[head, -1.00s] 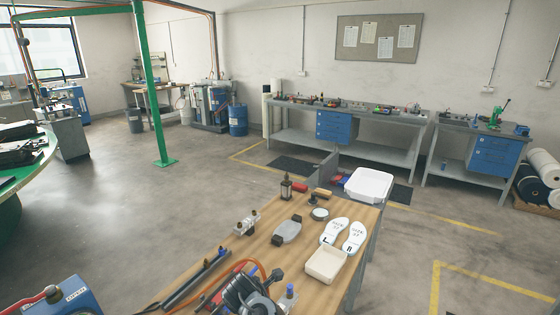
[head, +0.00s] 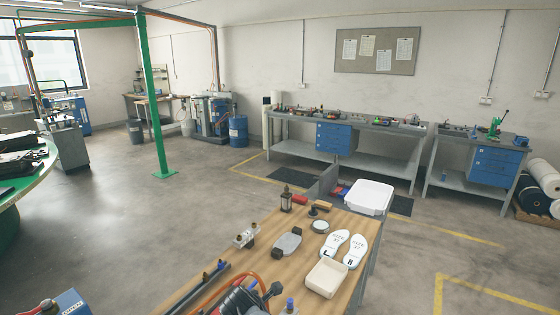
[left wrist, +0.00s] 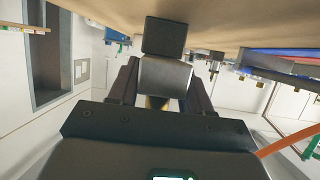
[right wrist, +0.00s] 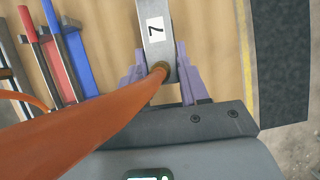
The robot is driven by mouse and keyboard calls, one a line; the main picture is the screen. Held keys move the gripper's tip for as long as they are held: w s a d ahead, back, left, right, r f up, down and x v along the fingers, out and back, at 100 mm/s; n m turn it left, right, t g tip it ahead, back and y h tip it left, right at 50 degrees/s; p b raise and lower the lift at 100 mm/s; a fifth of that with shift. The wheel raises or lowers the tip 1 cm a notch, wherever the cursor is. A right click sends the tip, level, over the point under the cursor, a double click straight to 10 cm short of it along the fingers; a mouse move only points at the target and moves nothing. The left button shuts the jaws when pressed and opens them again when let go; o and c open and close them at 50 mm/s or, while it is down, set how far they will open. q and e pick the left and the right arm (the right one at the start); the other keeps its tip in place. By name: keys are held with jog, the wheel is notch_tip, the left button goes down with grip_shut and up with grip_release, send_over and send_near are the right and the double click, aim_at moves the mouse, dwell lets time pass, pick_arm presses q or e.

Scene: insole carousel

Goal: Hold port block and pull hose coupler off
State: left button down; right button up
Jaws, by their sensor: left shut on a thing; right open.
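The port block (left wrist: 165,78) is a grey metal block between the dark fingers of my left gripper (left wrist: 161,85) in the left wrist view, shut on its sides. A black piece sits beyond it. In the right wrist view the grey port block (right wrist: 154,25) bears a white label reading 7. A brass hose coupler (right wrist: 160,71) sits at its near end, with the orange hose (right wrist: 85,115) running off to the lower left. My right gripper (right wrist: 161,78) is open, its fingers on either side of the coupler. The head view shows the block and coupler unclearly.
Red and blue bars (right wrist: 60,55) lie left of the block in the right wrist view.

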jog(key=v, duration=1.1)
jog(key=shift+r, duration=0.25)
jog(key=shift+x, duration=6)
jog(key=shift+s, duration=0.1)
grip_shut()
grip_release()
jog(key=shift+a+r, duration=0.1)
jog(key=v, duration=1.1)
jog(key=shift+s+r, duration=0.2)
jog(key=shift+r, duration=0.15)
